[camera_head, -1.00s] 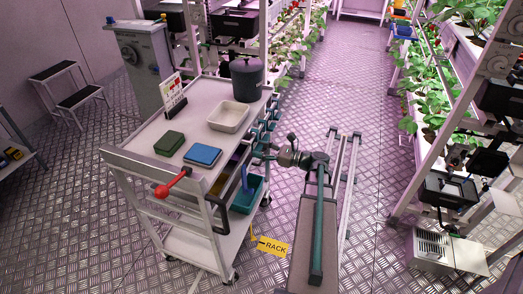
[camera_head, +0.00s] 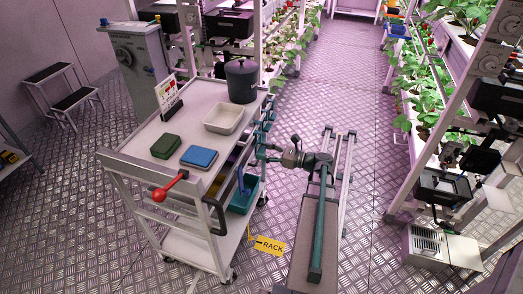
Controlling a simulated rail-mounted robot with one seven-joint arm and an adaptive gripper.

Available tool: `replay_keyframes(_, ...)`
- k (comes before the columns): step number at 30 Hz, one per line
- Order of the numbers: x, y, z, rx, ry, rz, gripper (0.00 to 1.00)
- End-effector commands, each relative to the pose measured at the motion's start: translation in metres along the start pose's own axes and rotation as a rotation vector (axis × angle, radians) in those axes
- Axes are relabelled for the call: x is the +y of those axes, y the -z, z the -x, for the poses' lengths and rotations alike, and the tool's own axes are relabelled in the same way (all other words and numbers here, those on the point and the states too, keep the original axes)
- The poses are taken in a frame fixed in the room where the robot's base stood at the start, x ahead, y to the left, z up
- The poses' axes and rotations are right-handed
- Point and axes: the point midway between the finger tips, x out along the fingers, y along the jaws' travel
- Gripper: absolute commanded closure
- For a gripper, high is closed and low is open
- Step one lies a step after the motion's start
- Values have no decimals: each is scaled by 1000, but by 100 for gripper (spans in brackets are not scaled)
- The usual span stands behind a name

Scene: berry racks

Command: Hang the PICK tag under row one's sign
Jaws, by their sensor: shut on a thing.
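My gripper (camera_head: 263,152) is at the end of my arm, beside the right side of the grey cart (camera_head: 128,160). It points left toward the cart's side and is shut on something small. What it holds is too small and dark to make out. I cannot pick out the PICK tag by its lettering, nor a sign that reads as row one's. A small upright card stand (camera_head: 169,97) with red and yellow print stands on the cart top.
The cart top holds a dark lidded pot (camera_head: 242,82), a white tray (camera_head: 223,119), a green box (camera_head: 166,146) and a blue box (camera_head: 199,157). A teal bin (camera_head: 244,196) sits below. The aisle floor (camera_head: 345,85) is clear.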

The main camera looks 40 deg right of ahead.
Motion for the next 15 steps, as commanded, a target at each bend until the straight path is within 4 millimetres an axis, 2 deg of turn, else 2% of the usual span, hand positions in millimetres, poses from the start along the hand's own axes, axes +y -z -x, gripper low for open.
replay_keyframes(15,0,0,24,0,0,-1,77)
